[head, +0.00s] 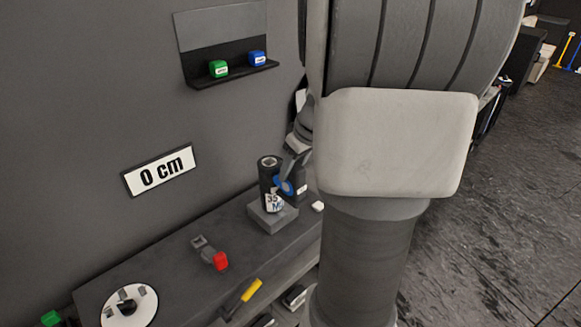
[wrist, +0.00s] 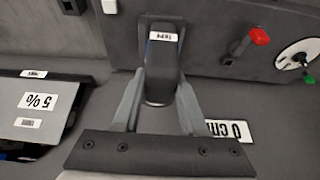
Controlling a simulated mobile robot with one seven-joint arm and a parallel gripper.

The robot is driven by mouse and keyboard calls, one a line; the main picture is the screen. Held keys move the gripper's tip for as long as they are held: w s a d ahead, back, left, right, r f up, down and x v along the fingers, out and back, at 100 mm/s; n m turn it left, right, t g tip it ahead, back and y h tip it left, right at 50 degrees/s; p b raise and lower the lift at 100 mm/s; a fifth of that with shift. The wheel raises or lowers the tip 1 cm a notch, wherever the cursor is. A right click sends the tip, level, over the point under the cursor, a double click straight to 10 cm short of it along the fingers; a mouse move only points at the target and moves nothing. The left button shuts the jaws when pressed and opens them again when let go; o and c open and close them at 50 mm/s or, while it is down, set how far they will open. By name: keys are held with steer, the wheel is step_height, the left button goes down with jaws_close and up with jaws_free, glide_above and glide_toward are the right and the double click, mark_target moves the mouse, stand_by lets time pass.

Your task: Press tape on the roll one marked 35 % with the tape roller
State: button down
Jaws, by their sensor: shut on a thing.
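The dark upright roll (head: 266,170) stands on a small grey block (head: 270,213) on the bench in the head view, with a light ring at its top and a white label reading 35 low on its front. My gripper (head: 289,165) is just right of it, partly hidden by my arm. A blue round part (head: 284,186), seemingly of the tape roller, is at the roll's right side; contact cannot be made out. In the wrist view, my gripper (wrist: 158,95) is shut on a dark grey labelled body (wrist: 161,70), apparently the tape roller.
The bench carries a red-ended tool (head: 220,260), a yellow-handled tool (head: 250,290) and a white disc (head: 140,312). A 0 cm sign (head: 160,170) and a shelf (head: 232,75) with green and blue blocks are on the wall. A 5 % panel (wrist: 37,102) is left in the wrist view.

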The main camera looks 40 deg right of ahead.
steer(key=shift+w, duration=0.85)
stand_by(0.6)
steer(key=shift+s, duration=0.1)
steer(key=shift+s+d+b, duration=0.2)
steer(key=shift+s+b, duration=1)
steer(key=shift+s, duration=1.75)
